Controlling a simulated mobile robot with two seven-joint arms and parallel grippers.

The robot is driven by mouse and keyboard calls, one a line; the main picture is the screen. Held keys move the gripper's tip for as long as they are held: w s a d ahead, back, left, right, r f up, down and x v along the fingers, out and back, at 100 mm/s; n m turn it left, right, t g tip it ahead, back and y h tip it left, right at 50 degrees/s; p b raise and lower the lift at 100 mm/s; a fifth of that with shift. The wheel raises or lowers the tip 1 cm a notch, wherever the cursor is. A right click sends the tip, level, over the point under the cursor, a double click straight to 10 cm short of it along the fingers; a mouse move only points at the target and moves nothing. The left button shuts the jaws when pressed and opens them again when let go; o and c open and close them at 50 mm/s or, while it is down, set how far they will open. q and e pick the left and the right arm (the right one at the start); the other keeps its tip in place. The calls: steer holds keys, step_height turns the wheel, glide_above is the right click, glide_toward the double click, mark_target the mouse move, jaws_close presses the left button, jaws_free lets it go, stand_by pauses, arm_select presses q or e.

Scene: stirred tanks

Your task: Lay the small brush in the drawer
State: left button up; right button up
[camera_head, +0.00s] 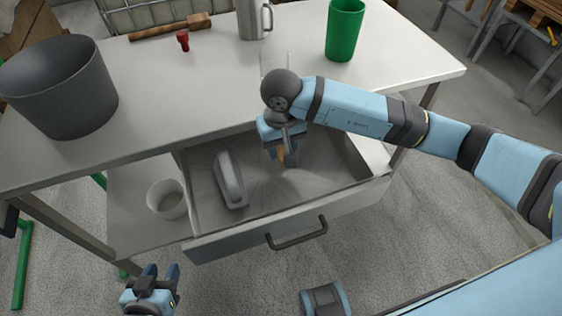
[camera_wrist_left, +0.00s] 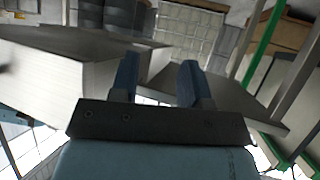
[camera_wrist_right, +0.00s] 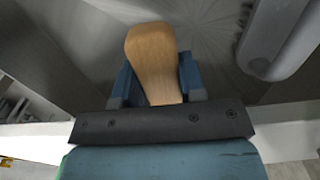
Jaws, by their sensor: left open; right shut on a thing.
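The drawer (camera_head: 335,209) under the table is pulled open. My right gripper (camera_head: 283,154) reaches down into the drawer's opening and is shut on a light wooden piece, which appears to be the small brush (camera_wrist_right: 152,60). Only its wooden part shows between the fingers in the right wrist view; bristles are not visible. I cannot tell whether it touches the drawer floor. My left gripper (camera_head: 162,272) is open and empty, low in front of the table and left of the drawer.
A grey elongated object (camera_head: 230,178) lies in the drawer's left part; it also shows in the right wrist view (camera_wrist_right: 275,35). A white cup (camera_head: 167,200) stands on the lower shelf. The tabletop holds a dark bucket (camera_head: 62,85), metal mug (camera_head: 251,20) and green cup (camera_head: 344,30).

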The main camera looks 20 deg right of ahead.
mark_target(281, 170)
step_height(281, 170, down, 2)
steer(key=shift+f, duration=0.25)
arm_select(q)
steer(key=shift+d+r+b, duration=0.1)
steer(key=shift+b, duration=0.2)
arm_select(e)
steer(key=shift+f, duration=1.85)
steer(key=shift+f, duration=0.1)
steer(key=shift+f+b, duration=0.2)
steer(key=shift+b, duration=0.1)
steer(key=o, duration=0.9)
steer(key=shift+r, duration=0.1)
